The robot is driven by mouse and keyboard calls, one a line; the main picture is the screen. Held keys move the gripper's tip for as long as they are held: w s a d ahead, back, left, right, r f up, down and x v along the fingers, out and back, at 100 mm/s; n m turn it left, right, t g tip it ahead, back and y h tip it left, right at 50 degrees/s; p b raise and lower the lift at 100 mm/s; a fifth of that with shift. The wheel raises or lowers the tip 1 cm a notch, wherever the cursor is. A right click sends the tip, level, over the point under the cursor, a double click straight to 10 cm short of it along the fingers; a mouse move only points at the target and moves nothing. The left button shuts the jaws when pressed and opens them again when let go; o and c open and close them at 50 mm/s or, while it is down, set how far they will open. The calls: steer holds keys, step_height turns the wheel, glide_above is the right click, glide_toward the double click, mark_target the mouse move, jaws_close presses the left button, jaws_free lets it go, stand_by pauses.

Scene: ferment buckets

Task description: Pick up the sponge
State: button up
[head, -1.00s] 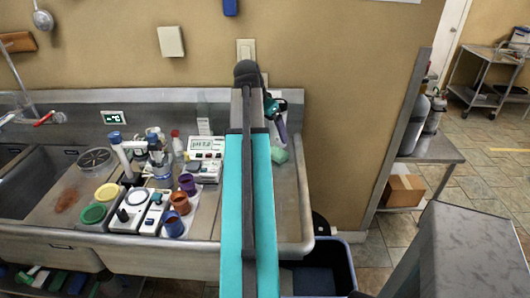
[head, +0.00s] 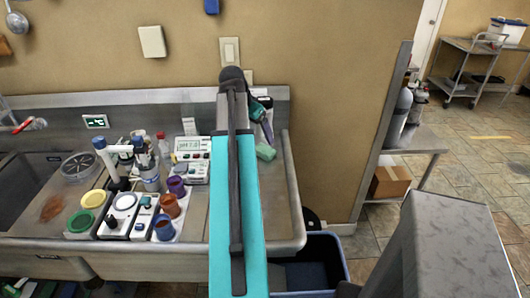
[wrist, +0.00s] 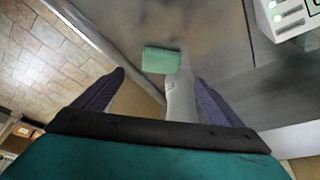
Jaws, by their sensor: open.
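The sponge (head: 265,152) is a small pale green block lying on the right part of the steel counter, just right of my teal arm. It also shows in the wrist view (wrist: 162,60), flat on the grey surface, beyond my fingertips and roughly centred between them. My gripper (wrist: 160,78) has its two purple-grey fingers spread apart, with no sponge between them. In the head view my gripper (head: 267,128) is partly hidden behind my arm, just above the sponge in the picture.
A pale, tapered object (wrist: 180,100) shows between my fingers in the wrist view. Left of my arm stand a pH meter (head: 192,146), bottles and coloured cups (head: 168,205). The counter's right edge is near the sponge. A dark bin (head: 308,270) stands below.

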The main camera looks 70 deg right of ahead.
glide_above(264, 149)
steer(key=a, duration=0.3)
steer(key=shift+w+d+f+p, duration=0.15)
steer(key=shift+f+p, duration=0.1)
steer(key=shift+f, duration=1.05)
steer(key=shift+w+d+f+p, duration=0.1)
steer(key=shift+w+f+p, duration=0.1)
steer(key=shift+f, duration=1.1)
steer(key=shift+s, duration=0.1)
steer(key=shift+p+x, duration=1)
steer(key=shift+x, duration=1.6)
steer(key=shift+c, duration=0.2)
steer(key=c, duration=1.2)
steer(key=shift+o, duration=0.2)
steer(key=shift+d+r, duration=0.1)
steer(key=shift+r, duration=0.05)
